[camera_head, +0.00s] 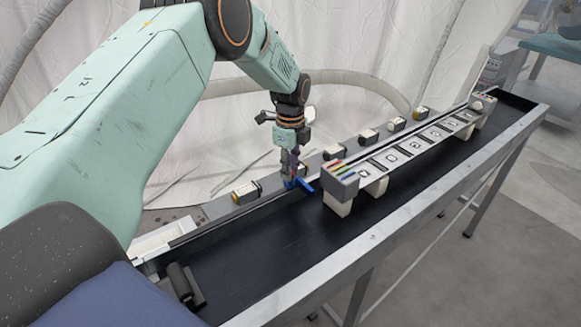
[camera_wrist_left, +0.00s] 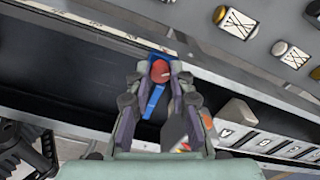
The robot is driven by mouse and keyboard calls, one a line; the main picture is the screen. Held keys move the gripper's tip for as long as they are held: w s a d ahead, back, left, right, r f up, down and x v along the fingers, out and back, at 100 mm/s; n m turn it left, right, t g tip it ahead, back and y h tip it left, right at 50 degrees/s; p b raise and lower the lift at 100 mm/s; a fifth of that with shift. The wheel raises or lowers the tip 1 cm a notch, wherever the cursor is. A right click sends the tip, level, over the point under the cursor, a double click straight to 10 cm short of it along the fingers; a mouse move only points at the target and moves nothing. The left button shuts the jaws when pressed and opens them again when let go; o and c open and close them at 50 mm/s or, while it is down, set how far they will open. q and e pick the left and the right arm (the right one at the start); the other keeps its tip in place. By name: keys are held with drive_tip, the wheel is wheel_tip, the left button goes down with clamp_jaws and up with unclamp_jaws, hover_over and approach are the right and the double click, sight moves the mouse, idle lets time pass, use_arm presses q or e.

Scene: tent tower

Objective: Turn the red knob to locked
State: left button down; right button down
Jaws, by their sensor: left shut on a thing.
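The red knob (camera_wrist_left: 160,70) shows in the left wrist view as a rounded red cap between the fingertips of my left gripper (camera_wrist_left: 158,82). A blue bar (camera_wrist_left: 153,103) runs from it down between the fingers. In the head view my left gripper (camera_head: 291,178) reaches down to the back edge of the black trough, and the blue bar (camera_head: 304,186) sticks out beside its tips. The left gripper is shut on the red knob. The knob is mostly hidden by the fingers in the head view, and I cannot read any lock marking. My right gripper is not in view.
A grey block with coloured stripes (camera_head: 341,178) stands close right of the gripper, at the end of a raised strip of marked tiles (camera_head: 410,146). Several small labelled boxes (camera_head: 245,192) line the back ledge.

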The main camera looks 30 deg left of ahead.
use_arm(q)
drive_tip(key=m, duration=0.5)
drive_tip(key=shift+w+r, duration=0.15)
drive_tip(key=shift+r, duration=0.1)
idle(0.5)
drive_tip(key=c, duration=1.5)
unclamp_jaws()
drive_tip(key=o, duration=0.3)
drive_tip(key=shift+f, duration=0.1)
wheel_tip(320, 180, up, 12)
drive_tip(key=shift+r, duration=0.1)
